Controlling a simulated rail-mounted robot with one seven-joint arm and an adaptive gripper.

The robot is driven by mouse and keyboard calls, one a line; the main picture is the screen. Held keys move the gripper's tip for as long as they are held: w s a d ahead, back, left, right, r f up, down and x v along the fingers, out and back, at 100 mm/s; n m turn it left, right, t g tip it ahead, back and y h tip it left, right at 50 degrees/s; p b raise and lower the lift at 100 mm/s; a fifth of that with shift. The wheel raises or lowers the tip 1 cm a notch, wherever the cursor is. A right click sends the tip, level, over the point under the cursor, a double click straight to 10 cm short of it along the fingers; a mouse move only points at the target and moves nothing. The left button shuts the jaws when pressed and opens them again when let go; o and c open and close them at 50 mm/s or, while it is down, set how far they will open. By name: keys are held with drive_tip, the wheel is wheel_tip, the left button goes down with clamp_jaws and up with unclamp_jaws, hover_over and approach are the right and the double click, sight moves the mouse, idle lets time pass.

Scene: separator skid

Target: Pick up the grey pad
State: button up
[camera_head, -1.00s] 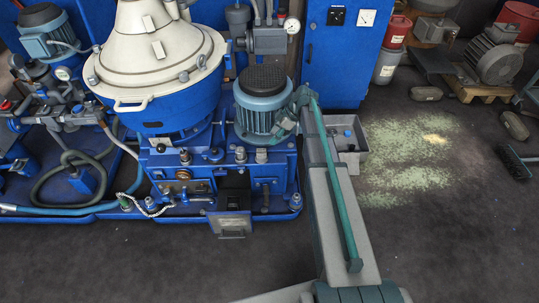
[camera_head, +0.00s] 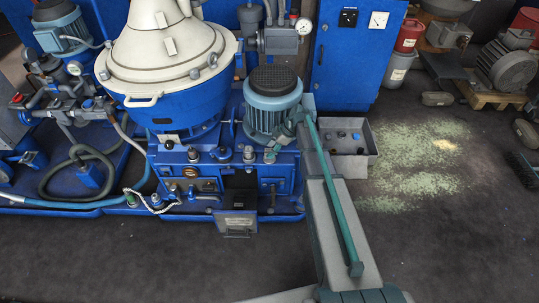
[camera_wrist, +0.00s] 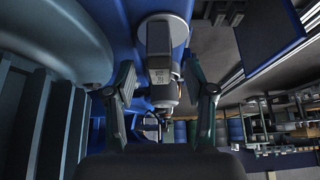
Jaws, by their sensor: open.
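In the head view two grey, rounded pad-like things lie on the floor at the right: one grey pad (camera_head: 437,99) near the pallet and another grey pad (camera_head: 524,132) near the right edge. I cannot tell which one the task names. My arm reaches up beside the blue-grey motor (camera_head: 272,108), and my gripper is not clear in that view. No grey pad can be made out there.
A grey tray (camera_head: 362,163) with small items stands on the floor right of my arm. Pale green granules (camera_head: 410,170) cover the floor beyond it. The blue separator skid (camera_head: 180,125) fills the left. A pallet (camera_head: 490,97) with a motor stands at back right. The front floor is clear.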

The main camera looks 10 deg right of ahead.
drive_tip(key=shift+x, duration=0.9)
clamp_jaws()
drive_tip(key=shift+r, duration=0.15)
